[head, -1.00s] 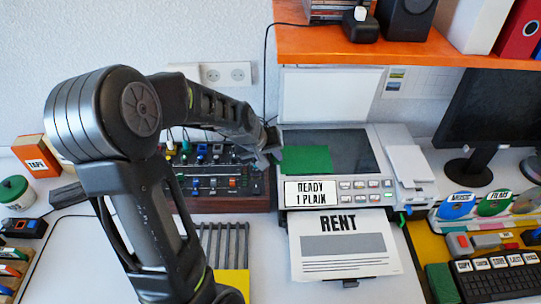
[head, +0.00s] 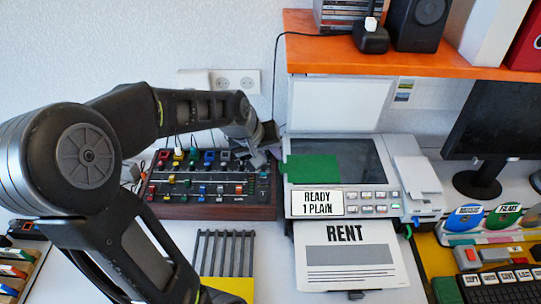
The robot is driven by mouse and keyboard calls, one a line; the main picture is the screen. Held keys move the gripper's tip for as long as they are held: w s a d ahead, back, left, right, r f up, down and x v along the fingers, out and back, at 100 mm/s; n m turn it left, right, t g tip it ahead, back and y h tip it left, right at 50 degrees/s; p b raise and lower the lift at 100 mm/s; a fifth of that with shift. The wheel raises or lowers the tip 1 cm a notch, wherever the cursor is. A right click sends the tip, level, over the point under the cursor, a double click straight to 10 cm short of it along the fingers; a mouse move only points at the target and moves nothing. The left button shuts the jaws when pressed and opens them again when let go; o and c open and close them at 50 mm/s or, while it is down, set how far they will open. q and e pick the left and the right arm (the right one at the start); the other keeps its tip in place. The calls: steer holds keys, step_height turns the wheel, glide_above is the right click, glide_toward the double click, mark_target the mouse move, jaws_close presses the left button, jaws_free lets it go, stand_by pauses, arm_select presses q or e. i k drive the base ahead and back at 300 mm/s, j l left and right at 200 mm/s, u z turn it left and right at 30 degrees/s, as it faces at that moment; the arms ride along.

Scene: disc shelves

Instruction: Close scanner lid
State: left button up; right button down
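The scanner (head: 412,205) stands at the middle right with its white lid (head: 338,104) upright at the back, open. The dark glass (head: 362,160) is bare except for a green sheet (head: 312,168) at its left side. The scanner's label reads "READY 1 PLAIN". My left gripper (head: 266,143) is just left of the scanner's back left corner, beside the glass and in front of the lid's left side. Its fingers are small and dark, and I cannot tell whether they are open. My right gripper is not in view.
An orange shelf (head: 420,62) with a speaker (head: 420,22) hangs above the lid. A control panel with knobs (head: 205,190) stands left of the scanner. A "RENT" sheet (head: 350,270) sticks out in front. A monitor (head: 500,120) is at the right.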

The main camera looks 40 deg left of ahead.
mark_target(317, 103)
steer(key=k+l, duration=0.35)
steer(key=l, duration=0.15)
steer(key=k+l, duration=0.4)
steer(key=l, duration=0.1)
